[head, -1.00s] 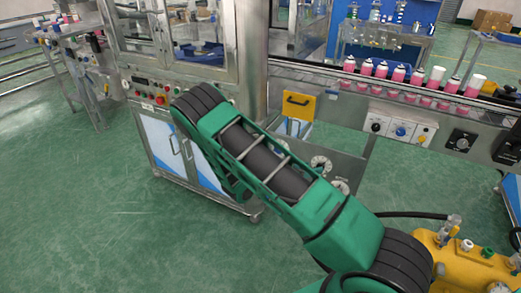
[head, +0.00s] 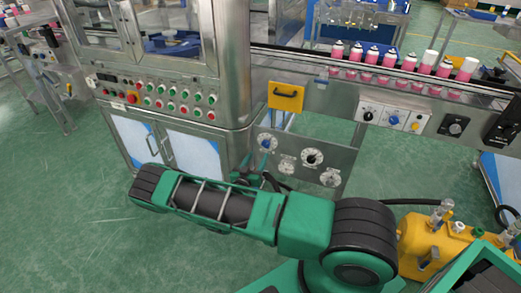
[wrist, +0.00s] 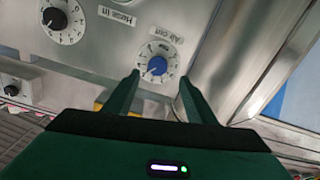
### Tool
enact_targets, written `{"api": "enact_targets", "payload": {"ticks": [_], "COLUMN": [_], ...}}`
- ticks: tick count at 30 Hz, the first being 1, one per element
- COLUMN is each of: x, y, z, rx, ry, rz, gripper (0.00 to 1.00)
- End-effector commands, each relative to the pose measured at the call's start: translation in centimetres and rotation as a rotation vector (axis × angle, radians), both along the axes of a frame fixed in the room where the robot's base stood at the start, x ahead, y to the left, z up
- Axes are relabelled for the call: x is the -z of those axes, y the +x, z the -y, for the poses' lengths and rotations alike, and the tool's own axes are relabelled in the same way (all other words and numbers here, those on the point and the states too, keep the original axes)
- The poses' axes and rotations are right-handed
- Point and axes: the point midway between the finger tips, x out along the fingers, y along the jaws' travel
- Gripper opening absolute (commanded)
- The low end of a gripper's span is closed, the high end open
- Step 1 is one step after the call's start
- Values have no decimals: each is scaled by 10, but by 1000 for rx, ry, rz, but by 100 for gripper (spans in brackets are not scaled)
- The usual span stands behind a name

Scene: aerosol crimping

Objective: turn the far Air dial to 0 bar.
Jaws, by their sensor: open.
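The Air dial has a blue knob on a round white scale, on the steel panel low beside the cabinet (head: 267,142). In the wrist view the blue knob (wrist: 157,66) is near the middle, with a label starting "Air" by it. The pointer's exact reading is too small to tell. My gripper (wrist: 158,80) is open, its two green fingers on either side of the dial's lower part in the wrist view. I see no contact with the knob. In the head view my gripper (head: 255,163) is small and dark, just below left of the dial.
A black-knobbed dial (wrist: 62,20) is beside the Air dial; it also shows in the head view (head: 312,157). Two more white scales sit lower on the panel. A steel cabinet (head: 235,75) stands left, a yellow plate (head: 286,96) hangs above. Pink cans line the conveyor.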

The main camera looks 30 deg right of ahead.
Motion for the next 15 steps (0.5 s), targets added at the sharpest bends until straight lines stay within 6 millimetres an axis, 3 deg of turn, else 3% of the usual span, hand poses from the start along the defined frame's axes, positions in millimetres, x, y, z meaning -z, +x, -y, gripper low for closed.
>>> {"api": "enact_targets", "payload": {"ticks": [7, 15], "x": [-1, -1], "y": [26, 41], "z": [42, 64], "rx": [11, 11], "ry": [-1, -2], "rz": [2, 0], "gripper": [51, 51]}}
